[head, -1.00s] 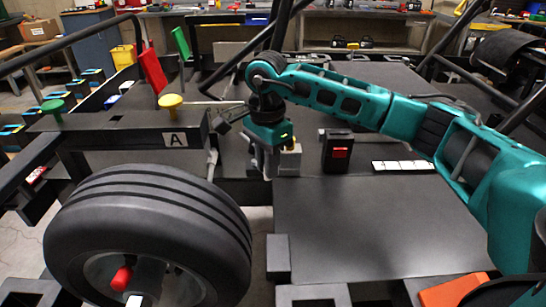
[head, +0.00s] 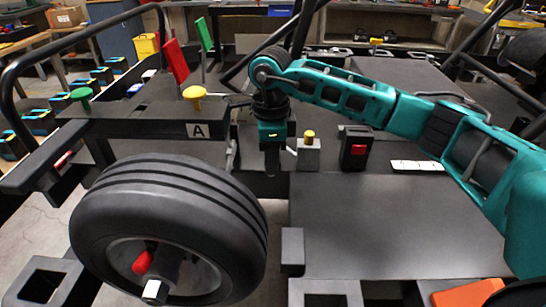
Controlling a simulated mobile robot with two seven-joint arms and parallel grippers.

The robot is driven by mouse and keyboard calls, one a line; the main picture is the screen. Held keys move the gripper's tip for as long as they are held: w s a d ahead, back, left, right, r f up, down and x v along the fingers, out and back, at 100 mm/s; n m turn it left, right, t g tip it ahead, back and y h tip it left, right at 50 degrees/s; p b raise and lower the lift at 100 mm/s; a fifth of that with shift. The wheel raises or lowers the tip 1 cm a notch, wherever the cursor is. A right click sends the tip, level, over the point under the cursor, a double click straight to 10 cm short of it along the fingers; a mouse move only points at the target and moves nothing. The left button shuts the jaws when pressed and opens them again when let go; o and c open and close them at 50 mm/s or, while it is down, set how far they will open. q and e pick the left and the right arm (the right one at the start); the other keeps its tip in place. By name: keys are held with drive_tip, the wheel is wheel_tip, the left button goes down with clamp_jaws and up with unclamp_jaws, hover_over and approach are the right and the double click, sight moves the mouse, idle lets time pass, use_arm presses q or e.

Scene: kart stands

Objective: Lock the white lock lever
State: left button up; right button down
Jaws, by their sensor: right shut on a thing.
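The white lock lever (head: 291,151) shows as a small pale bar at the left side of a grey block (head: 308,158) with a yellow knob on top. My right gripper (head: 271,168) points down just left of this block. Its fingers are together at the lever's left end, and it is shut on the lever. The fingers hide that end of the lever, so the exact grip cannot be seen. My left gripper is not in view.
A black box with a red button (head: 355,150) stands right of the grey block. A large tyre (head: 170,225) and a beam marked A (head: 150,122) with a yellow knob (head: 194,97) lie to the left. The dark flat panel (head: 390,225) in front is clear.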

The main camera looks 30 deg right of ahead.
idle(0.3)
drive_tip(key=c, duration=1.1)
unclamp_jaws()
drive_tip(key=shift+o, duration=0.2)
wheel_tip(320, 180, up, 13)
drive_tip(key=shift+p, duration=0.4)
drive_tip(key=shift+a, duration=0.1)
